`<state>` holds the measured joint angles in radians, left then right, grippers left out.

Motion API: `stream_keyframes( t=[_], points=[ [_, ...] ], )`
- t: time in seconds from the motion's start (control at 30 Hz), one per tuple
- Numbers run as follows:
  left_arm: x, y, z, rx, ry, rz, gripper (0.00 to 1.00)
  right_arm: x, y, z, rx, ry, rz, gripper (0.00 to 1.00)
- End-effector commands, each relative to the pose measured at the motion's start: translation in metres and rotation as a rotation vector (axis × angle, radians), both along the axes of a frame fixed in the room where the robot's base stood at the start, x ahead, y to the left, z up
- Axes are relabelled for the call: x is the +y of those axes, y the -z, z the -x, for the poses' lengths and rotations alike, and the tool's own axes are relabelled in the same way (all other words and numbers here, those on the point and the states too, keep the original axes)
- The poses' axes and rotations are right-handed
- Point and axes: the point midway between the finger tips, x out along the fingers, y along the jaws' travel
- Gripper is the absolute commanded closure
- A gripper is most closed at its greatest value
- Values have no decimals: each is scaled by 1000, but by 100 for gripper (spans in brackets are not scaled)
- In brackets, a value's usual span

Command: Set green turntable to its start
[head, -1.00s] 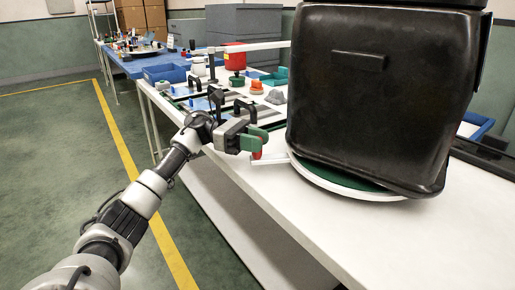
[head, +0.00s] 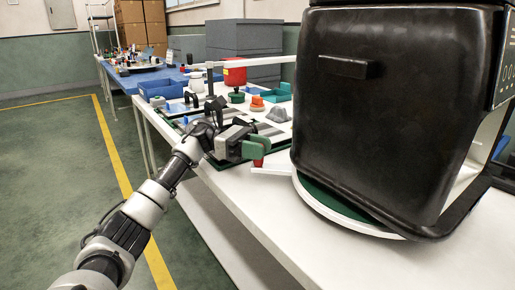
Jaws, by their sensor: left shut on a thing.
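The turntable (head: 352,222) has a white rim and a green top and lies on the white table at the right. A large black appliance (head: 385,120) stands over it and hides most of it. A short white arm (head: 272,170) sticks out from the turntable's left side, with a red knob (head: 258,162) at its end. My left gripper (head: 257,148), with green fingertips, is shut on the red knob, of which only the lower part shows. My right gripper is not in view.
Beyond my left gripper the white table (head: 265,200) carries black-handled fixtures, a grey block (head: 279,115), an orange piece (head: 257,102) and a red container (head: 234,71). A blue table (head: 165,72) stands farther back. Floor at the left is clear.

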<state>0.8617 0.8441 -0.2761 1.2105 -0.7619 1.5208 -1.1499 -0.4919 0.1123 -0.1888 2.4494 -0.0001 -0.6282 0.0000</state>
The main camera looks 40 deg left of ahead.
Motion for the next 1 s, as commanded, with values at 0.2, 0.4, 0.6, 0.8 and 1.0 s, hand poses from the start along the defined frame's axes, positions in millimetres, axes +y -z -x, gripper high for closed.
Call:
stream_keyframes(
  t=[0.2,0.4,0.6,0.8,1.0],
  points=[
    [2,-2,-2,-2,-13,2,100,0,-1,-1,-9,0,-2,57],
    [3,-3,-2,-3,-15,2,100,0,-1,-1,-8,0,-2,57],
    [2,-2,-2,-2,-12,2,60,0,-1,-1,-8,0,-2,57],
    [2,-1,-1,-1,-9,1,60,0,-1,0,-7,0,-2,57],
    [6,-1,-1,0,-9,0,60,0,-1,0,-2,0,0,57]
  ],
)
